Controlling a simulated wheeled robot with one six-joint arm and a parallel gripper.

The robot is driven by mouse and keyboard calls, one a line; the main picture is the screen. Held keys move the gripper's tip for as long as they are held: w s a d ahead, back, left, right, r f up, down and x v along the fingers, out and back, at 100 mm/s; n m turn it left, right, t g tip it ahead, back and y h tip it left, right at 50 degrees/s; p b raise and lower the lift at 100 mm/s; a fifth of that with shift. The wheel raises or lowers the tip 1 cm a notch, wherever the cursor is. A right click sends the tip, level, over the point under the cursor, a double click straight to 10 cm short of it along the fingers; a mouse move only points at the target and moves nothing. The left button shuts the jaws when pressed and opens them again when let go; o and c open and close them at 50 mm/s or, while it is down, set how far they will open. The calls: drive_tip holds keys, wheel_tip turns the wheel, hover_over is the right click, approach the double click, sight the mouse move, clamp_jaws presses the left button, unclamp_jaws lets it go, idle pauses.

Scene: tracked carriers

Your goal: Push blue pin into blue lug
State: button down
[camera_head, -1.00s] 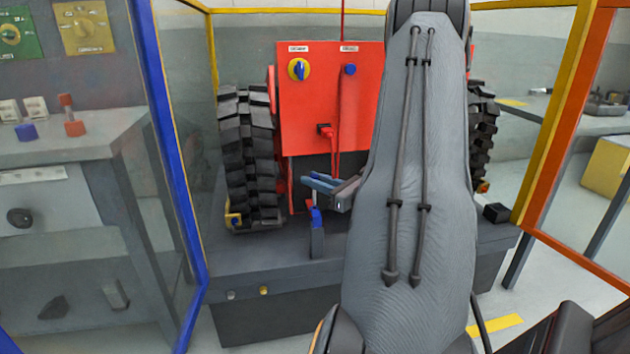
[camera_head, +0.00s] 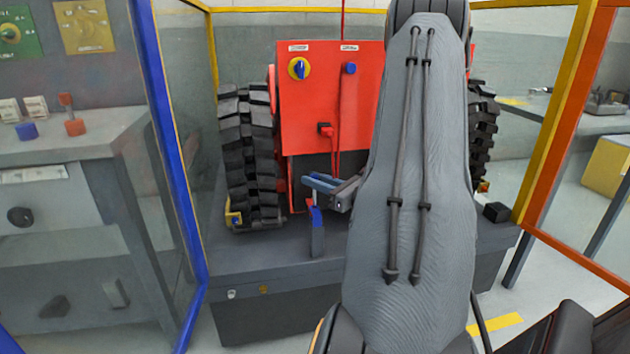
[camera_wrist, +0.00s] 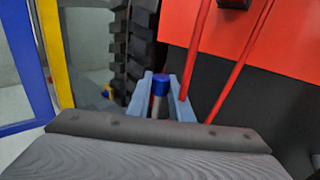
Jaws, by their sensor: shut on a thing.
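My gripper (camera_head: 318,182) is shut on the blue pin in front of the red carrier. In the wrist view its pale blue fingers stand on both sides of the pin's blue head (camera_wrist: 160,84) and grey shaft (camera_wrist: 156,105). In the head view the thin grey shaft (camera_head: 311,191) points down, close to upright, just above the blue lug (camera_head: 316,216). The lug sits on a grey post on the dark platform. I cannot tell whether the pin's tip touches the lug or has entered it. The lug is hidden in the wrist view.
The red carrier (camera_head: 305,105) with black tracks (camera_head: 250,150) stands close behind my gripper. A red cable (camera_head: 335,150) hangs on its front. A blue frame post (camera_head: 170,140) stands left and an orange one (camera_head: 565,120) right. The dark platform (camera_head: 270,260) has bare room left of the lug.

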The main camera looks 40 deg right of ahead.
sight(315, 205)
drive_tip(key=shift+f+b, duration=0.55)
drive_tip(key=shift+f, duration=0.7)
idle(0.7)
drive_tip(key=shift+f, duration=0.3)
drive_tip(key=shift+f+b, duration=1.1)
drive_tip(key=shift+f, duration=1.55)
idle(2.8)
drive_tip(key=c, duration=1.5)
unclamp_jaws()
